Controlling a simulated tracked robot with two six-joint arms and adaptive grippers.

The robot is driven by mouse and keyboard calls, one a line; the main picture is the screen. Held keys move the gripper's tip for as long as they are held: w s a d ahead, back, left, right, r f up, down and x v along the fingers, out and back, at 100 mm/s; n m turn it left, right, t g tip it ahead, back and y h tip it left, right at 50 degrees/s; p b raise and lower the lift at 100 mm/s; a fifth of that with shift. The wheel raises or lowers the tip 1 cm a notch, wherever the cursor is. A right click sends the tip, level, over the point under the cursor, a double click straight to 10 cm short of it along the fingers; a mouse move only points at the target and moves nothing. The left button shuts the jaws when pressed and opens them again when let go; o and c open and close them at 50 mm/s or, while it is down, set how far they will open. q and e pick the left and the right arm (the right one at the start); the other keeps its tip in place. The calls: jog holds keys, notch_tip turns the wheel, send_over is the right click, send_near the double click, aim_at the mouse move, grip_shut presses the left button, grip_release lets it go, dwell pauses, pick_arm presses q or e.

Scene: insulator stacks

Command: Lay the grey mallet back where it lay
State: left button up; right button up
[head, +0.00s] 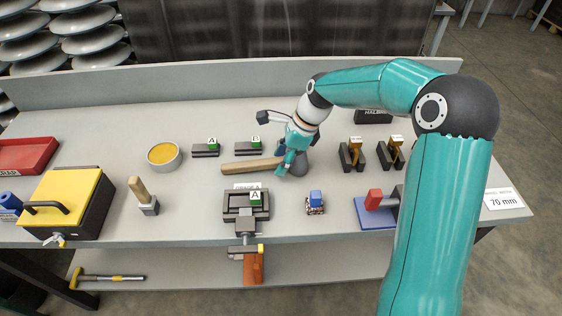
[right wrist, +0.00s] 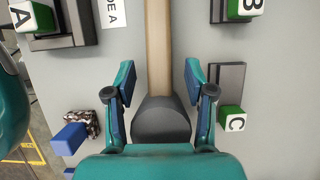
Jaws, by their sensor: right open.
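The grey mallet has a pale wooden handle (head: 243,166) and a dark grey head. It appears to lie on the grey bench, handle pointing left in the head view. My right gripper (head: 287,165) is low over the head end and partly hides it there. In the right wrist view the mallet's dark head (right wrist: 160,122) sits between the two spread fingers of my right gripper (right wrist: 160,85), with a gap on either side. The handle (right wrist: 158,45) runs away beyond the fingertips. My left gripper is not in view.
A vise-like fixture (head: 232,208) stands in front. A blue-topped block (head: 316,199) stands nearby.

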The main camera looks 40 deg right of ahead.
jog(key=shift+w+a+f, duration=0.1)
jog(key=shift+a+f, duration=0.1)
jog(key=shift+f, duration=0.3)
grip_shut()
jog(key=shift+r, duration=0.2)
